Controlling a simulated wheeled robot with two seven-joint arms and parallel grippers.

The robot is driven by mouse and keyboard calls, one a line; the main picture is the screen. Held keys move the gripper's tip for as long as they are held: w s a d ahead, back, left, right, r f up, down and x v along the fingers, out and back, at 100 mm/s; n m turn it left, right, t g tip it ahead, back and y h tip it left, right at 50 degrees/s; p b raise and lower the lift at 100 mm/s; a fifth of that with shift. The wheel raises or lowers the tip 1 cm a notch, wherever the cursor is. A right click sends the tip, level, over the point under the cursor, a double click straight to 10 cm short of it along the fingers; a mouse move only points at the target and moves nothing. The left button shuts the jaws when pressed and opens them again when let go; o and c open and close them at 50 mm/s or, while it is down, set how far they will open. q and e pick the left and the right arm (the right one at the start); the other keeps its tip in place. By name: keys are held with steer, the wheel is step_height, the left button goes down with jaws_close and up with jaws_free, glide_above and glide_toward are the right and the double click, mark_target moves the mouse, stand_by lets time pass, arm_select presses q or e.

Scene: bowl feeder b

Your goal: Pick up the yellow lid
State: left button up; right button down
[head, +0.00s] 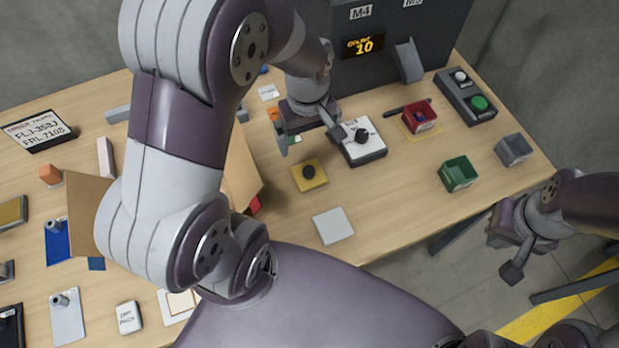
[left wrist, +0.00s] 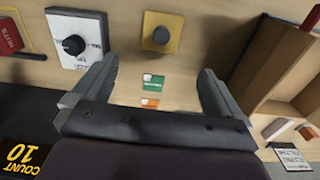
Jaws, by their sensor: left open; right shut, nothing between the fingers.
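The yellow lid (head: 310,175) is a flat yellow square with a black round knob, lying on the table near the middle. In the left wrist view the yellow lid (left wrist: 175,34) shows at the top, beyond and between the fingertips. My left gripper (head: 311,138) is open and empty, above the table and a little behind the lid, apart from it. Its fingers (left wrist: 157,76) are spread wide in the left wrist view. My right gripper (head: 506,258) is shut and empty, off the table's front right edge.
A white box with a black dial (head: 363,141) stands right of the lid. Red (head: 420,117), green (head: 459,174) and grey (head: 513,150) bins stand further right. An open cardboard box (head: 240,172) is partly hidden behind my left arm. A pale square plate (head: 333,226) lies in front.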

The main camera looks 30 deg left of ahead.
mark_target(309, 170)
arm_select(q)
steer(key=f, duration=1.1)
steer(key=shift+s+d+f, duration=0.3)
steer(key=shift+f, duration=0.05)
steer(key=shift+w+f, duration=0.1)
steer(key=shift+f, duration=0.25)
steer(key=c, duration=1.1)
